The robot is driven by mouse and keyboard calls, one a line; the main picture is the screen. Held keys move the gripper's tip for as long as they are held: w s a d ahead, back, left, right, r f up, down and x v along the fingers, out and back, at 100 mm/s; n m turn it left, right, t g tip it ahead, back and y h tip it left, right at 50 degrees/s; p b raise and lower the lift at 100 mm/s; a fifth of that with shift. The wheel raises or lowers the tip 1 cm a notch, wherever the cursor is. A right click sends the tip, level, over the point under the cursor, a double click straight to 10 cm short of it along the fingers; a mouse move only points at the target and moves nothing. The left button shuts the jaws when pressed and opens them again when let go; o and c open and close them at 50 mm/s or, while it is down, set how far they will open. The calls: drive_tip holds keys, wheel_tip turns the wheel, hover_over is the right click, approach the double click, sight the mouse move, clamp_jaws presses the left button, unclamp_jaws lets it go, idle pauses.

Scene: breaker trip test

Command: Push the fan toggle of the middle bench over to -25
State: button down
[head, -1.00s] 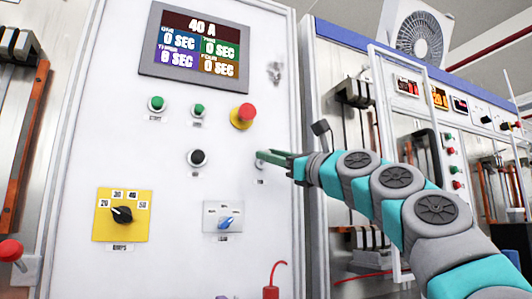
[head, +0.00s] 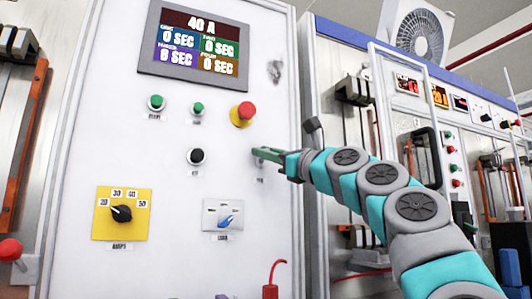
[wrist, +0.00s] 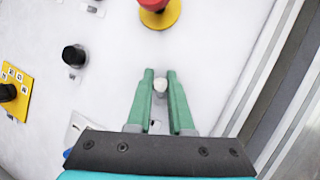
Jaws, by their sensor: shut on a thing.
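The fan toggle shows in the wrist view as a small lever with a pale round tip (wrist: 160,84), standing out from the white panel (head: 110,160). My gripper's green fingers (wrist: 159,92) are shut on it, one finger on each side. In the head view my gripper (head: 264,154) reaches the panel from the right, above a small label too blurred to read. The fingers hide the toggle there. I cannot tell the toggle's angle exactly.
A red mushroom button on a yellow collar (head: 243,114) sits just above my gripper. A black knob (head: 196,156), a blue rotary switch (head: 226,218) and a yellow-plated dial (head: 121,211) are to the left and below. Another bench (head: 420,100) with a fan stands to the right.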

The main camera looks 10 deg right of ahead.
idle(0.4)
drive_tip(key=shift+d+r+p, duration=0.15)
drive_tip(key=shift+p, duration=0.2)
drive_tip(key=shift+n+y+p, duration=0.3)
drive_tip(key=shift+y+p, duration=0.1)
